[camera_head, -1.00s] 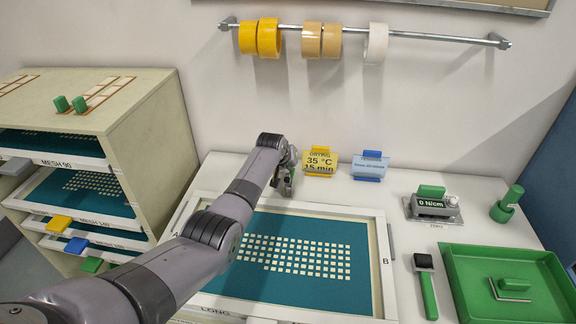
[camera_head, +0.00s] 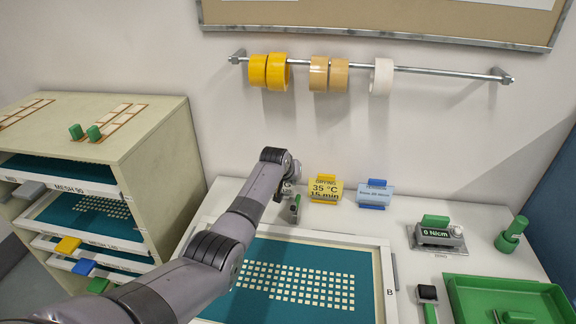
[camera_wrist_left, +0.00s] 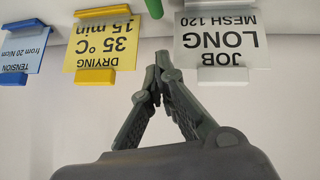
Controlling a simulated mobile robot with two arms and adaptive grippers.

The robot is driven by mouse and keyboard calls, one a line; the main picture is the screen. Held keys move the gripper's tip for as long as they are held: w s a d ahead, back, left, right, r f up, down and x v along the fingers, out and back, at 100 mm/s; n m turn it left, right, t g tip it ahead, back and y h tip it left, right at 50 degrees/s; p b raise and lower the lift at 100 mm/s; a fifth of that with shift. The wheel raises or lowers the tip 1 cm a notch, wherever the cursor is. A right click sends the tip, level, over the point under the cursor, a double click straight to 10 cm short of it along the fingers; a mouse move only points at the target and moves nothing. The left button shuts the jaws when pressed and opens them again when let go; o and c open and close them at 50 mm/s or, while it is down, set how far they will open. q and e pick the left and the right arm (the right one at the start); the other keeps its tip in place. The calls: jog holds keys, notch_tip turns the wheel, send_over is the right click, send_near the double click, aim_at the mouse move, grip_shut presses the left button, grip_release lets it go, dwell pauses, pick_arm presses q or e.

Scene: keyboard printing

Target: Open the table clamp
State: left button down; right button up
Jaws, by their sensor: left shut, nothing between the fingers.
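My left gripper (camera_head: 295,207) is at the back edge of the framed screen, left of the yellow drying card. In the left wrist view its fingertips (camera_wrist_left: 160,72) meet and hold nothing. My right gripper is not in view.
A yellow drying card (camera_head: 325,190) and a blue tension card (camera_head: 374,194) stand behind the screen. In the left wrist view a white job card (camera_wrist_left: 222,40) stands near the fingers. A gauge (camera_head: 440,233) and green tray (camera_head: 510,290) are at right, a screen rack (camera_head: 150,150) at left.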

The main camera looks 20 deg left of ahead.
pick_arm(q)
jog(key=v, duration=0.9)
jog(key=shift+w+r+b, duration=0.15)
jog(key=shift+b, duration=0.3)
